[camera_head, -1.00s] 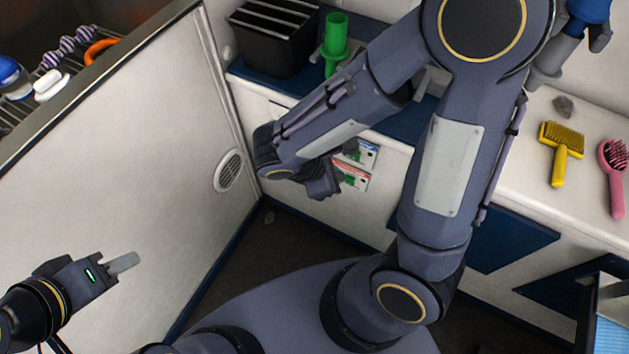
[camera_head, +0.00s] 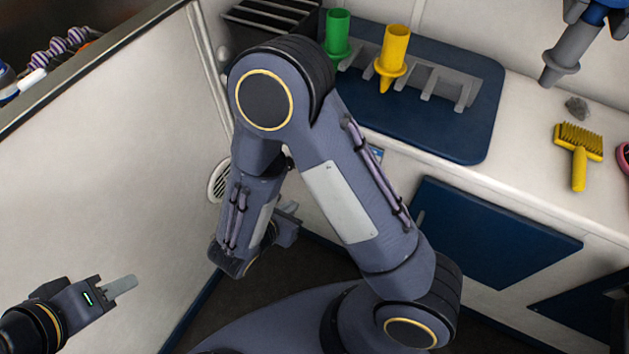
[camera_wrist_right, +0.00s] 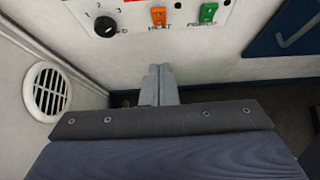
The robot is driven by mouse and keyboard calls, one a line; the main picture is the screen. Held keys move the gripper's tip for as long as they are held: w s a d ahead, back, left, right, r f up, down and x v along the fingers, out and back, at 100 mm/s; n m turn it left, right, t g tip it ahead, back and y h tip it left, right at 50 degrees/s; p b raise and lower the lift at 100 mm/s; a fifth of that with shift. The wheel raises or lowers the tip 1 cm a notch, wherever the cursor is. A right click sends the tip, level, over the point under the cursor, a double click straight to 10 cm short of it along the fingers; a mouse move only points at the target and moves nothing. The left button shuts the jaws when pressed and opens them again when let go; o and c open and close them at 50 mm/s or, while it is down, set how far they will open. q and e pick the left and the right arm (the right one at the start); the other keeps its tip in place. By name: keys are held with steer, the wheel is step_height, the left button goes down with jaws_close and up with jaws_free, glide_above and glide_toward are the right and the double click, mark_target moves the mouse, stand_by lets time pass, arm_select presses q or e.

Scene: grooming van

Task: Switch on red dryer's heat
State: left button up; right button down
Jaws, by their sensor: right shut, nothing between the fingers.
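In the right wrist view a white control panel (camera_wrist_right: 132,30) on the cabinet front shows a black knob (camera_wrist_right: 104,27) with numbers, an orange switch (camera_wrist_right: 158,17) labelled HEAT and a green switch (camera_wrist_right: 208,13) labelled POWER. The panel's top is cut off, so I cannot tell its dryer colour. My right gripper (camera_wrist_right: 159,82) is shut and empty, below the HEAT switch in the picture and apart from it. In the head view my right gripper (camera_head: 291,214) hangs low by the cabinet. My left gripper (camera_head: 121,286) is at the lower left, its finger gap unclear. No red dryer shows.
A green nozzle (camera_head: 337,34) and a yellow nozzle (camera_head: 393,55) stand at a grey rack on a blue mat (camera_head: 470,142). A yellow brush (camera_head: 579,150) lies on the counter. A round vent (camera_wrist_right: 50,90) is in the left wall. My right arm hides much of the cabinet front.

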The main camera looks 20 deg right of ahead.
steer(key=w+d+r+b+x, duration=0.1)
steer(key=r+b+x, duration=0.1)
steer(key=x, duration=1)
steer(key=shift+w+d, duration=0.2)
steer(key=shift+d, duration=0.2)
steer(key=shift+w+d+r+g+y+p, duration=0.1)
steer(key=shift+w+d+g+y+p, duration=0.2)
steer(key=shift+y+p, duration=0.15)
steer(key=shift+r, duration=0.1)
steer(key=shift+r+p, duration=0.55)
steer(key=shift+r, duration=0.15)
